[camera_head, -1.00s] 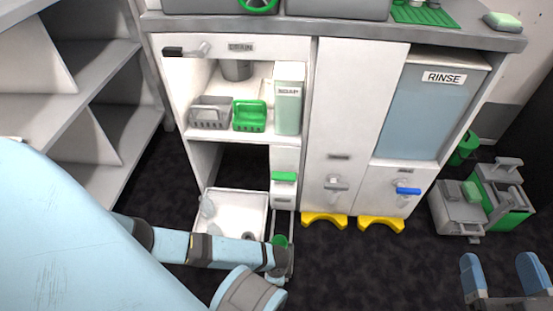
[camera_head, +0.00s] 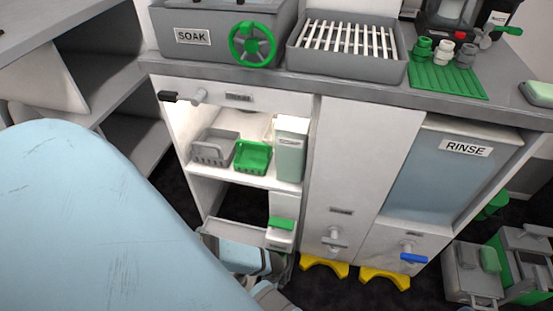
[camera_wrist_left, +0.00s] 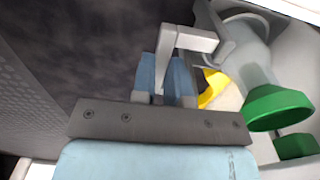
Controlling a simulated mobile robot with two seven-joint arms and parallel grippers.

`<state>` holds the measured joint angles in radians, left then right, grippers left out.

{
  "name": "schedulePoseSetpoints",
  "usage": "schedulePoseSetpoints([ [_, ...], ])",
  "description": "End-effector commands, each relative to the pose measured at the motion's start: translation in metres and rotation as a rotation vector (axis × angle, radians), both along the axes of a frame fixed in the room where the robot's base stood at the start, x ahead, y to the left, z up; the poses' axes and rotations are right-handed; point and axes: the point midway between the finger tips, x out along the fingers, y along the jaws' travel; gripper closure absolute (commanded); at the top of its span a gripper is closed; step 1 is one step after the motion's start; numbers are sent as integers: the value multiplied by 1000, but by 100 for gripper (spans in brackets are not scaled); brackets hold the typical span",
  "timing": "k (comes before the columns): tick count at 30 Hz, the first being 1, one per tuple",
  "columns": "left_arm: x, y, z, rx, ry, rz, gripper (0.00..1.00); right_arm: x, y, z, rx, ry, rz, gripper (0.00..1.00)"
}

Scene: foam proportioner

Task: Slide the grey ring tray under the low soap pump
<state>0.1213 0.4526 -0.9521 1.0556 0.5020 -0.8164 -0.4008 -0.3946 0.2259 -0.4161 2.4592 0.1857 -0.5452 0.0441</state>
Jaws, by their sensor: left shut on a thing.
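The low soap pump, a white block with a green lever (camera_head: 281,224), is at the bottom of the cabinet opening in the head view. In the left wrist view my left gripper (camera_wrist_left: 166,66) has its two blue fingers shut on a pale grey bent bar (camera_wrist_left: 196,40). The bar looks like a handle, perhaps of the grey ring tray; I cannot tell for sure. Beside it, a translucent container with a green end (camera_wrist_left: 280,106) stands close to a green block (camera_wrist_left: 297,147). My right gripper is out of view.
Grey and green baskets (camera_head: 252,157) and a soap box (camera_head: 290,149) stand on the shelf above.

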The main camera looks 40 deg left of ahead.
Motion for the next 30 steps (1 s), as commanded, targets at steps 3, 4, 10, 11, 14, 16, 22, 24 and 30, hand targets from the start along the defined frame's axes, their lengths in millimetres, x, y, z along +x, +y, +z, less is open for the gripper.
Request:
schedulePoseSetpoints([
  [3, 4, 3, 0, -1, -2, 0, 100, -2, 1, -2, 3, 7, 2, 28],
  [4, 5, 3, 0, -2, -2, 0, 100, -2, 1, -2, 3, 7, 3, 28],
  [10, 7, 5, 0, -1, -4, 1, 100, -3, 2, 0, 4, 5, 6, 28],
  [11, 8, 5, 0, -1, -4, 1, 100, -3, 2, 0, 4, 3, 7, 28],
  [14, 8, 6, 0, 0, -6, 1, 100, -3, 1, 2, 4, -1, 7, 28],
  [16, 9, 6, 0, 0, -7, 1, 100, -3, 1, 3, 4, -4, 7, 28],
  [22, 9, 6, 0, 0, -7, 1, 61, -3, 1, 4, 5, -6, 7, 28],
  [24, 8, 5, 0, 0, -5, 0, 61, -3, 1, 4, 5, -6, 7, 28],
  [30, 7, 5, 2, -2, -3, 0, 61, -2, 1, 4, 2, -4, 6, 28],
])
